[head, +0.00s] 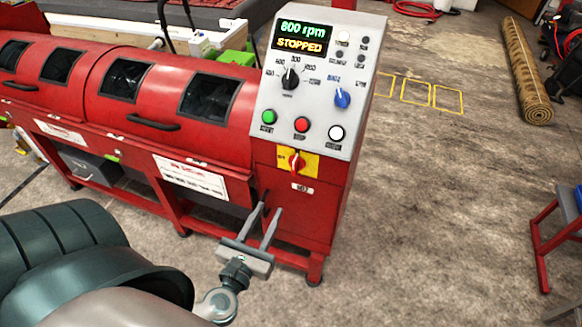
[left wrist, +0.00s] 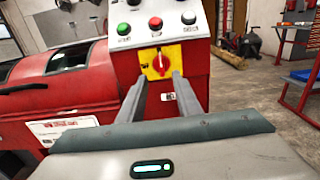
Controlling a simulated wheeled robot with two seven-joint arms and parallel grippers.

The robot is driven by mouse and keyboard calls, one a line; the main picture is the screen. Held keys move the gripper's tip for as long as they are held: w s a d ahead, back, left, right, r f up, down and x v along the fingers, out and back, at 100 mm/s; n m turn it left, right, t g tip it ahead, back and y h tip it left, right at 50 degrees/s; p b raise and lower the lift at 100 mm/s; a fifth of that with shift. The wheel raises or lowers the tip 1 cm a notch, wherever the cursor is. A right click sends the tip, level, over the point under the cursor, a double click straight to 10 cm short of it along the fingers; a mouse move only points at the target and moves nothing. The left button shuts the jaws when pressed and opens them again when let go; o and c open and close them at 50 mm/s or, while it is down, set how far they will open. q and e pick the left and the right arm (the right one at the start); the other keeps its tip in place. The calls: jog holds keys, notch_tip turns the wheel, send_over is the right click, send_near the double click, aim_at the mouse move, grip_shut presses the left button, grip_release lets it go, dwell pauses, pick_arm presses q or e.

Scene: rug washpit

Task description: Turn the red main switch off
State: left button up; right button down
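The red main switch (head: 297,161) is a rotary knob on a yellow plate (head: 311,165), low on the front of the red machine's control cabinet. In the left wrist view the red knob (left wrist: 159,64) stands roughly upright, slightly tilted, on its yellow plate. My left gripper (head: 268,208) is in front of the cabinet, below and left of the switch in the head view. Its two fingers are apart with nothing between them. In the left wrist view the fingers (left wrist: 160,82) point toward the switch, with the knob between their tips in the picture. My right gripper is out of view.
Above the switch, the grey panel (head: 352,45) carries green, red and white buttons, two dials and a display reading "800 rpm STOPPED". The long red machine (head: 180,110) extends left. A rolled rug (head: 525,75) and a red-legged stand (head: 545,235) are at right. Open floor lies between.

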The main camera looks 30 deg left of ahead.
aim_at(293, 164)
pick_arm(q)
jog(key=p+x, duration=0.5)
jog(key=x, duration=1)
jog(key=shift+w+r, duration=0.1)
jog(key=shift+w, duration=0.2)
jog(key=shift+x, duration=0.85)
jog(key=shift+c, duration=0.7)
grip_shut()
